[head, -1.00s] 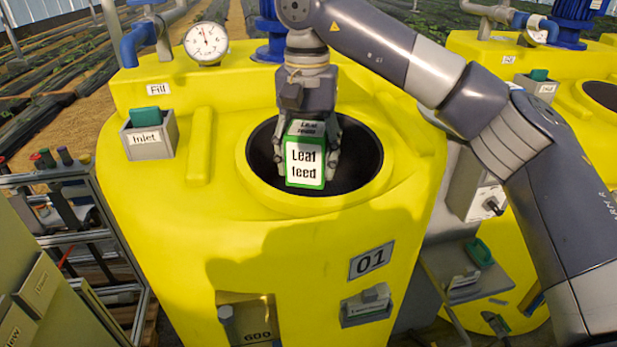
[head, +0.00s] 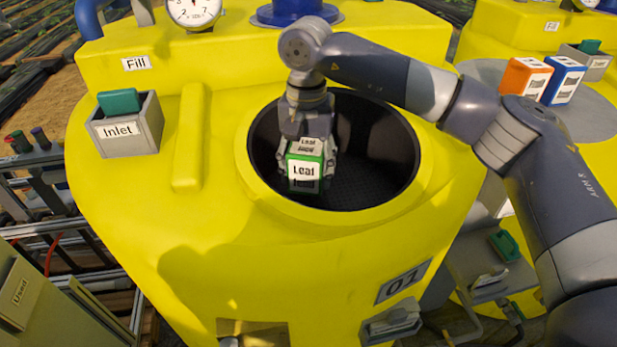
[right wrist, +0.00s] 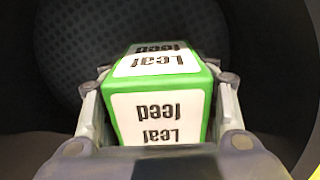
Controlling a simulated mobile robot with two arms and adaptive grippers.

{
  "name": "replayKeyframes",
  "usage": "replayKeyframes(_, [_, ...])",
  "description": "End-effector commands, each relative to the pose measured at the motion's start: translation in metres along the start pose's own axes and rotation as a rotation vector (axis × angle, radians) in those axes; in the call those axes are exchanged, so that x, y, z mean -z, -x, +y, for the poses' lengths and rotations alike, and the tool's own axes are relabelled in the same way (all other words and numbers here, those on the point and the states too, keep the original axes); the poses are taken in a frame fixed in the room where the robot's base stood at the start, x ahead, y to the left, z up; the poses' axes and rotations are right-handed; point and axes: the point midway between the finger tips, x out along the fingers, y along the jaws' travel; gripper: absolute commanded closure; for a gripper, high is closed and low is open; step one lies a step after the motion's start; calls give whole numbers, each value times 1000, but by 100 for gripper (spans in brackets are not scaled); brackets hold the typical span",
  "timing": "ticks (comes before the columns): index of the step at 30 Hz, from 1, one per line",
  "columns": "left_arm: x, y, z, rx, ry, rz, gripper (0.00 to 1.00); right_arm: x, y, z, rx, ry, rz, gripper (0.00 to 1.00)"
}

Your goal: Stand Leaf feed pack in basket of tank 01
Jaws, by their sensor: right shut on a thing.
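The Leaf feed pack (head: 304,170), a green box with white labels, is upright inside the round opening of yellow tank 01 (head: 300,265). My right gripper (head: 306,160) is shut on it, with a finger on each side. The right wrist view shows the pack (right wrist: 160,115) between the fingers of the gripper (right wrist: 160,105), with the dark mesh basket (right wrist: 80,40) around and beyond it. In the head view the basket (head: 375,165) is a black mesh inside the opening. Whether the pack's bottom touches the basket floor cannot be told. My left gripper is not in view.
A grey Inlet holder (head: 128,130) with a green block stands on the tank's left. A gauge (head: 193,10) is at the back. On the right tank stand an orange-and-white pack (head: 524,78) and a blue-and-white pack (head: 563,80).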

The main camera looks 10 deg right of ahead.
Motion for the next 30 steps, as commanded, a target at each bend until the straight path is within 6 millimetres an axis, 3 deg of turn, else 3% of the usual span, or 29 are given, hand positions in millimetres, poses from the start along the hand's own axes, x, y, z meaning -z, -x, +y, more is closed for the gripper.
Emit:
replayKeyframes(9, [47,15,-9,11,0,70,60,-1,-35,0,1,1,-1,81])
replayKeyframes(19, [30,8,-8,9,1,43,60,0,-40,0,2,1,0,81])
replayKeyframes(20, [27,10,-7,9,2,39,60,0,-40,0,1,1,0,42])
replayKeyframes(22, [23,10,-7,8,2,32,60,0,-39,0,1,1,-1,26])
replayKeyframes(30, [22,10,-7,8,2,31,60,0,-39,0,0,1,-1,26])
